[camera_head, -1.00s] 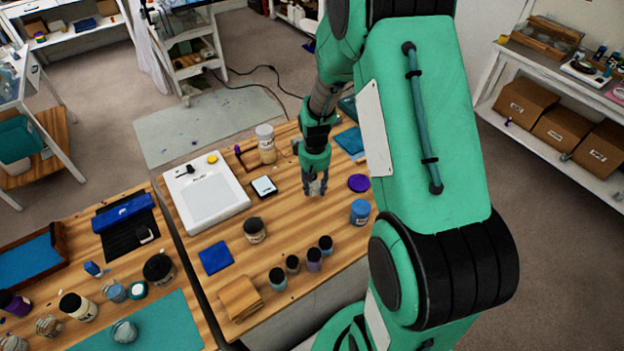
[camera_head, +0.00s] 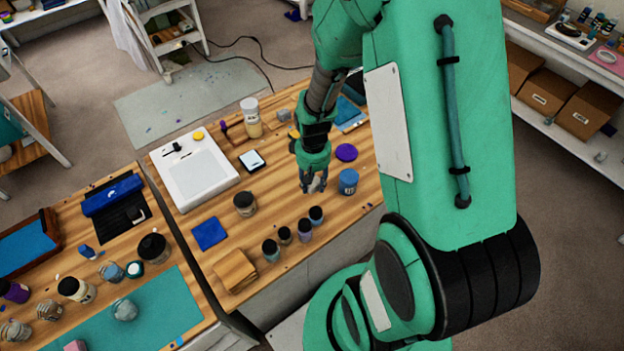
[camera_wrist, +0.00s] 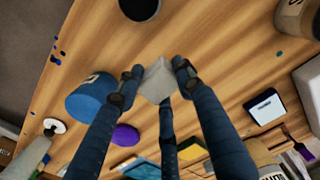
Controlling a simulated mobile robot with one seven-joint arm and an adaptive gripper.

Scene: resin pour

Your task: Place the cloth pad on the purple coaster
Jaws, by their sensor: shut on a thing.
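A small pale grey piece, which looks like the cloth pad (camera_wrist: 158,80), is pinched between the fingertips of my gripper (camera_wrist: 154,84) in the wrist view. In the head view my gripper (camera_head: 314,185) hangs over the wooden table, and the pad is mostly hidden by the fingers. The purple coaster (camera_head: 346,152) lies flat on the table, behind and to the right of my gripper. It also shows in the wrist view (camera_wrist: 125,137), partly hidden by a finger. Its visible top is bare.
A blue lidded jar (camera_head: 348,182) stands close to the right of my gripper. Several small jars (camera_head: 304,230) stand in front. A dark-lidded jar (camera_head: 245,204), a white-and-black box (camera_head: 252,160) and a white light board (camera_head: 196,172) are to the left. A blue square (camera_head: 209,233) lies front left.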

